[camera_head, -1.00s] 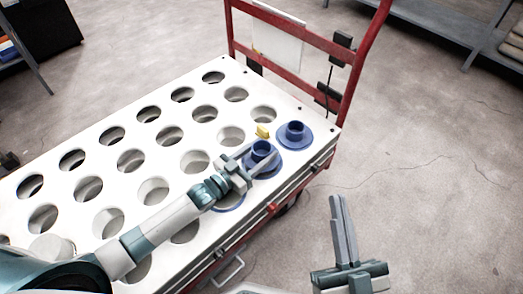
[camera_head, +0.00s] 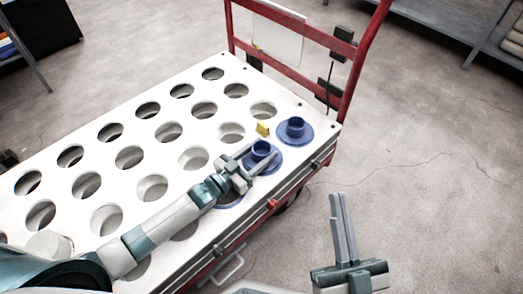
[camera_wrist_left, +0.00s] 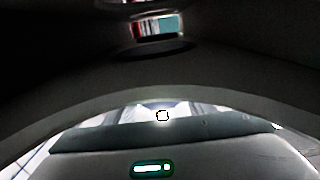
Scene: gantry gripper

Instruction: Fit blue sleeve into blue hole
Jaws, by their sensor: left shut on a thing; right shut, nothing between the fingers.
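A blue sleeve (camera_head: 262,151) with a wide round flange is between the fingers of my left gripper (camera_head: 256,156), which is shut on it. Its flange is at or just above the white board's surface; I cannot tell whether it touches. A second blue sleeve (camera_head: 296,128) stands upright at the board's right corner, flange flat on the board. A blue-edged hole (camera_head: 232,202) shows partly beneath my left gripper and arm. My right gripper (camera_head: 338,197) is shut and empty, beyond the board's front edge. The left wrist view is dark and shows no sleeve clearly.
The white board (camera_head: 84,136) has rows of round holes and lies on a cart with a red frame (camera_head: 355,75). Grey shelving (camera_head: 440,20) stands at the back right. The floor right of the cart is clear.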

